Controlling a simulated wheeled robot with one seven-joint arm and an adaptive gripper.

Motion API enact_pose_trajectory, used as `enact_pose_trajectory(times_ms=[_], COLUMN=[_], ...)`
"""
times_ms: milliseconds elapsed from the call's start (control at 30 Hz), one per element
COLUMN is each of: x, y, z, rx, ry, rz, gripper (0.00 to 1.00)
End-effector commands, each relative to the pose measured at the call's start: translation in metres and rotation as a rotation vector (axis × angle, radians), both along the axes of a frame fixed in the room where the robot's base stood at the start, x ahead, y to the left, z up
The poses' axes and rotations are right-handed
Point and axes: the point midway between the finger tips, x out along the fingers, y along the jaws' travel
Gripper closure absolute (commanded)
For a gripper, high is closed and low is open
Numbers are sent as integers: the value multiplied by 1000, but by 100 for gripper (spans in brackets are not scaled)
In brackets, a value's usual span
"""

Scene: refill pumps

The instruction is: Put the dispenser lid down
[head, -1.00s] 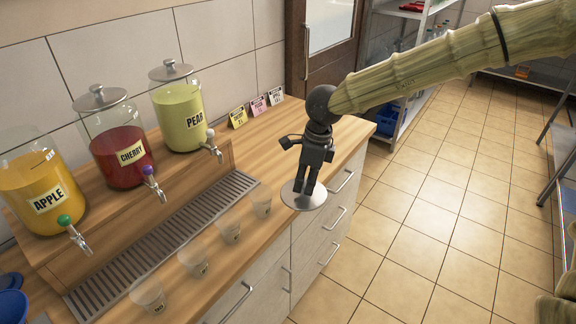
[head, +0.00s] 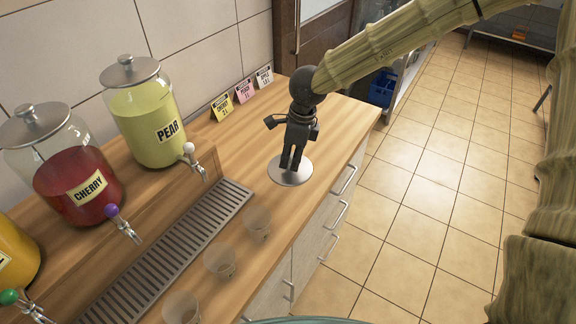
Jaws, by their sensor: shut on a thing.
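My gripper (head: 291,164) points down in the head view and is shut on the dispenser lid (head: 290,176), a round silvery disc. The lid lies roughly flat over the wooden counter (head: 262,150), near its front right edge. I cannot tell whether it touches the wood or hangs just above it. The fingers hide the lid's knob. The cherry dispenser (head: 75,190) and pear dispenser (head: 150,125) have their lids on. The orange dispenser (head: 12,255) is cut off at the left edge, and its top is out of view.
Several clear cups (head: 220,261) stand along the counter front, left of the lid. A metal drip grate (head: 170,250) lies behind them. Small price cards (head: 243,92) stand at the back. Bare wood surrounds the lid behind and to the right. Drawer handles (head: 345,180) stick out below.

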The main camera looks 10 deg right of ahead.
Motion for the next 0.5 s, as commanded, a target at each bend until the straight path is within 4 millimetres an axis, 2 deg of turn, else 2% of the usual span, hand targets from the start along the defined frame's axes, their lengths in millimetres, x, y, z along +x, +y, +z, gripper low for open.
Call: enact_pose_trajectory(times_ms=[200, 500], x=[13, 14], y=[2, 2], z=[-22, -54], rx=[-1, -1], ry=[12, 15], rz=[2, 1], gripper=[98, 98])
